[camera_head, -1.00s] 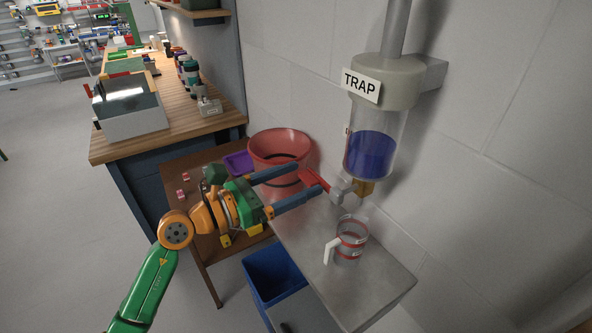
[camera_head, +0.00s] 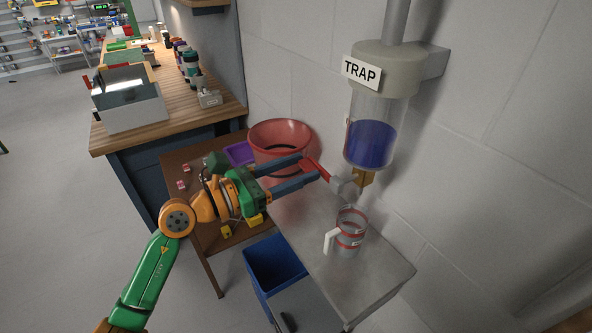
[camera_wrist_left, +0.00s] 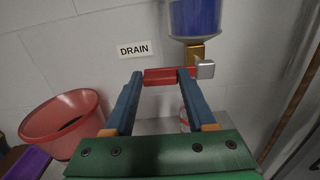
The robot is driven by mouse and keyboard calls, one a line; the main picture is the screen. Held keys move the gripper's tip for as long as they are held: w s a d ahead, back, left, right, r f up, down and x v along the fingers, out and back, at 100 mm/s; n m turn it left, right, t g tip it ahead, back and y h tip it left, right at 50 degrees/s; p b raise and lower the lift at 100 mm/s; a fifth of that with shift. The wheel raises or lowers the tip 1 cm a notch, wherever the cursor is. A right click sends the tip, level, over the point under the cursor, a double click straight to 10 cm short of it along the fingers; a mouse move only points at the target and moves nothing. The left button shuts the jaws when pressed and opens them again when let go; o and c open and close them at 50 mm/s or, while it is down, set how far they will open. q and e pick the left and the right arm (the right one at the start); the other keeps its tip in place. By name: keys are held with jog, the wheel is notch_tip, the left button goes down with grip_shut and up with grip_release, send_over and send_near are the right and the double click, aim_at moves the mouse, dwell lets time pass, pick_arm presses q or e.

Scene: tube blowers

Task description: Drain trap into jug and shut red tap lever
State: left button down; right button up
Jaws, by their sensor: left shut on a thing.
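The trap (camera_head: 376,118) is a clear cylinder on the wall, with blue liquid (camera_head: 371,145) in its lower part and a brass outlet (camera_head: 364,177) below. The red tap lever (camera_head: 316,168) runs sideways from a grey valve body (camera_head: 345,185) beside the outlet. My left gripper (camera_head: 312,170) is shut on the lever; the left wrist view shows the red lever (camera_wrist_left: 166,77) between its two blue fingers. The clear jug (camera_head: 349,232) with red bands and a white handle stands upright on the grey bench below the outlet. No blue shows in it, and no stream is visible. My right gripper is out of view.
A red bucket (camera_head: 281,139) stands behind my left gripper, near the wall. A blue bin (camera_head: 272,268) is below the grey bench (camera_head: 375,280). A purple tray (camera_head: 238,153) is on the low brown table. The bench's front right is clear.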

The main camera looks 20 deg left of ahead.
pick_arm(q)
jog(key=s+d+r+m+b, duration=0.2)
jog(key=r+m+b, duration=0.3)
jog(key=m+b, duration=0.3)
jog(key=shift+s+d+m, duration=0.15)
jog(key=shift+d+m, duration=0.4)
jog(key=shift+m, duration=1.55)
jog(key=shift+c, duration=1.1)
grip_release()
jog(key=shift+d, duration=0.1)
